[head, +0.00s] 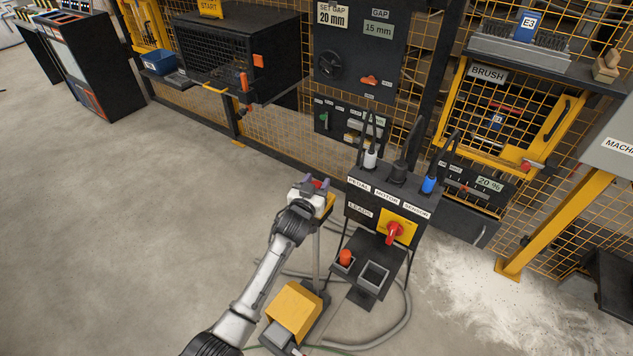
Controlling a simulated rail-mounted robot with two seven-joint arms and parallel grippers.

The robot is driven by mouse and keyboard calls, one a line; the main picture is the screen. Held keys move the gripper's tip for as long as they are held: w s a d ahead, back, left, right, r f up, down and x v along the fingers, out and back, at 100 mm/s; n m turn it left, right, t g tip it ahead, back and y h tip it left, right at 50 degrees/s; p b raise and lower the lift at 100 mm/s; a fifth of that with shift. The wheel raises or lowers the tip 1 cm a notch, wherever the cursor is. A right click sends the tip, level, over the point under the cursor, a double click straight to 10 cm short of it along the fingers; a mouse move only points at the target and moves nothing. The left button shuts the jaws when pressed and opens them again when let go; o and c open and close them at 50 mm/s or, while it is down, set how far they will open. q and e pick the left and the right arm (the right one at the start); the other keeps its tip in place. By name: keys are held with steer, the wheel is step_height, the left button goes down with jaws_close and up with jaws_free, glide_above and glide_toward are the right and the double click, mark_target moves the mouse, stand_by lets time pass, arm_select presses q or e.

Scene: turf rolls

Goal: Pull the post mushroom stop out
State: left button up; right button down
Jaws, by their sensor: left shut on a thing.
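The post (316,258) stands on the floor beside a yellow foot pedal cover, with a yellow box (328,206) at its top. The red mushroom stop (317,183) is on this box, mostly hidden by my gripper. My left gripper (318,184) is at the top of the post and shut on the mushroom stop, with a little red showing between its purple-grey fingers. Whether the stop's head is in or out cannot be told from here. My right gripper is out of view.
Right of the post stands a dark leads stand (361,211) with plugs on top, a red rotary switch (394,232) on a yellow plate and a small tray. The yellow pedal cover (294,310) and grey hoses lie below. Floor at left is clear.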

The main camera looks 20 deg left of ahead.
arm_select(q)
steer(key=shift+r, duration=0.4)
steer(key=o, duration=1.3)
steer(key=shift+f, duration=0.15)
steer(key=shift+s, duration=0.15)
steer(key=shift+s, duration=0.3)
steer(key=shift+s+a+p, duration=0.15)
steer(key=shift+s+p, duration=1.9)
steer(key=shift+s, duration=4.45)
